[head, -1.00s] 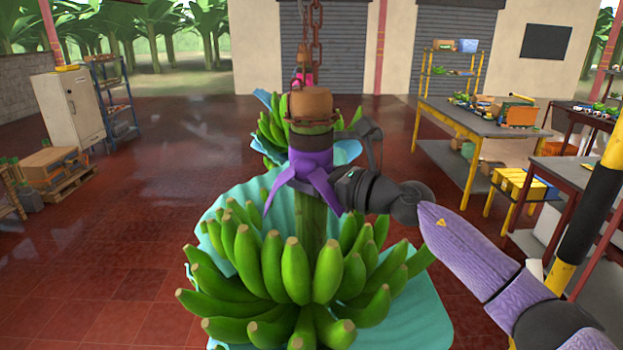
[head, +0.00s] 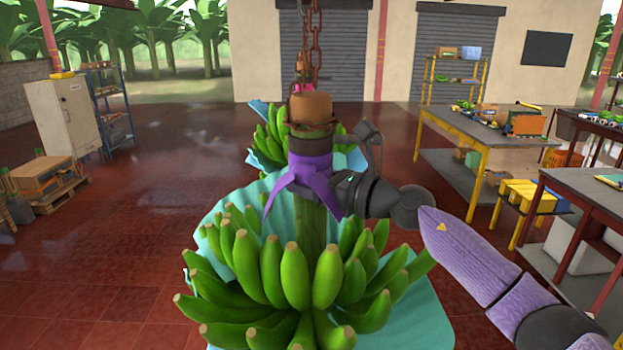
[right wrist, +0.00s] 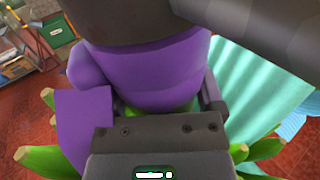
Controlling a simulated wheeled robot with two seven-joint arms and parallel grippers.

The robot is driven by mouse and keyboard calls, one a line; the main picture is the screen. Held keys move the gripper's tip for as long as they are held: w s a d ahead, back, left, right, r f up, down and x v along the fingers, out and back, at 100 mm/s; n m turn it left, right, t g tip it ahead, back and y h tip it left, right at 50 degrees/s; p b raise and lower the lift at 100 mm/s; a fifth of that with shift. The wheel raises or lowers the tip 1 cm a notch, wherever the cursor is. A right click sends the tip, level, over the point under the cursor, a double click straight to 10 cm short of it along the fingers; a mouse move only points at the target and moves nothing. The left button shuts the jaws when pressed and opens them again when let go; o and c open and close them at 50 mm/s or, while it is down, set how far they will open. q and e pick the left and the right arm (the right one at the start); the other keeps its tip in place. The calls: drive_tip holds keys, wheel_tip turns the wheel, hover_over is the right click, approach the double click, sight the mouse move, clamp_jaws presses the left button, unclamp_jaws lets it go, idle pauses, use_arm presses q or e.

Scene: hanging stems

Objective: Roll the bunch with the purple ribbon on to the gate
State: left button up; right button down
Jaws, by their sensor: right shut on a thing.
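The near banana bunch (head: 300,275) hangs upright from a rusty chain (head: 315,45), its green fingers spread over a pale blue sheet. A purple ribbon (head: 310,172) wraps its stem below the brown cut top. My right gripper (head: 338,190) is shut on the stem at the ribbon, from the right side. In the right wrist view, the purple ribbon (right wrist: 160,75) fills the space in front of the jaws; the fingertips are largely hidden. My left gripper is not in view. I cannot make out a gate.
A second bunch (head: 268,140) with blue sheeting hangs close behind, below a pink tag (head: 302,66). Yellow-legged work tables (head: 470,130) stand right. A cabinet (head: 65,115) and a pallet with boxes (head: 48,178) stand left. The red tiled floor between is open.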

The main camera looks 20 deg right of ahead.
drive_tip(key=shift+c, duration=0.9)
unclamp_jaws()
drive_tip(key=shift+f, duration=0.25)
drive_tip(key=shift+o, duration=0.9)
drive_tip(key=shift+w, duration=0.15)
drive_tip(key=shift+w+d, duration=0.1)
drive_tip(key=shift+w, duration=0.05)
drive_tip(key=shift+r, duration=0.1)
drive_tip(key=b+v, duration=0.1)
drive_tip(key=v, duration=0.2)
drive_tip(key=b+v, duration=0.2)
drive_tip(key=v, duration=0.1)
drive_tip(key=b+v, duration=0.1)
drive_tip(key=v, duration=0.2)
drive_tip(key=shift+d+f, duration=0.1)
drive_tip(key=shift+f, duration=0.25)
drive_tip(key=shift+s+d+r+b, duration=0.1)
drive_tip(key=shift+s+b, duration=0.2)
drive_tip(key=shift+b, duration=0.05)
drive_tip(key=shift+s+d+r, duration=0.1)
drive_tip(key=shift+r, duration=0.1)
